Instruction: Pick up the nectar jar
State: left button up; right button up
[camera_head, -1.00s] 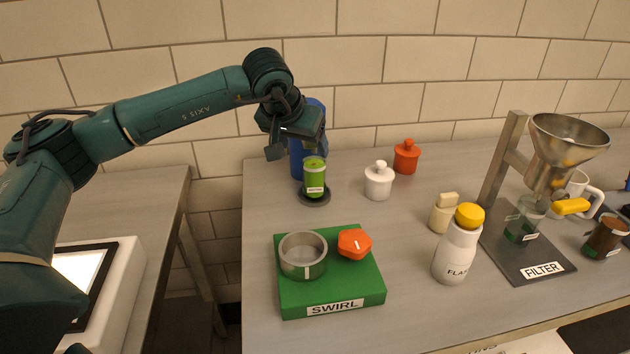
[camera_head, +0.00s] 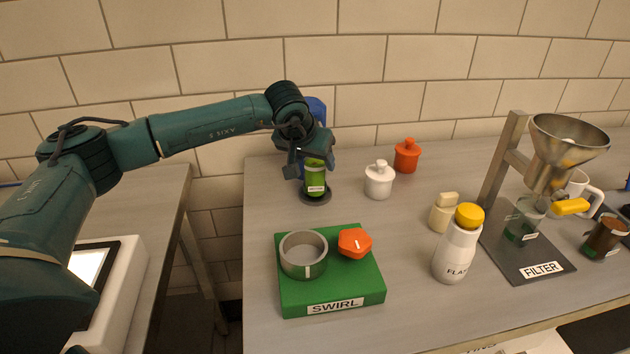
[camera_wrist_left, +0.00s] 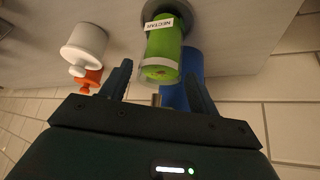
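The nectar jar (camera_head: 315,181) is a green cylinder with a white label, upright on a dark round coaster (camera_head: 316,198) at the back left of the table. In the left wrist view the jar (camera_wrist_left: 164,50) shows its NECTAR label and lies just beyond and between the fingertips. My left gripper (camera_head: 306,168) is above the jar, pointing down; the jar's top is partly hidden behind it. In the left wrist view the gripper (camera_wrist_left: 158,78) has its two fingers spread wide, with nothing held between them. My right gripper is not in view.
A blue container (camera_head: 317,112) stands right behind the jar. A white lidded pot (camera_head: 379,182) and an orange one (camera_head: 406,157) stand to its right. The green SWIRL block (camera_head: 350,291) with a grey ring (camera_head: 303,256) is in front; the filter stand (camera_head: 540,265) is at right.

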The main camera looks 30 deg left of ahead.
pick_arm(q)
grip_shut()
dwell(0.5)
jog(key=shift+r, duration=0.1)
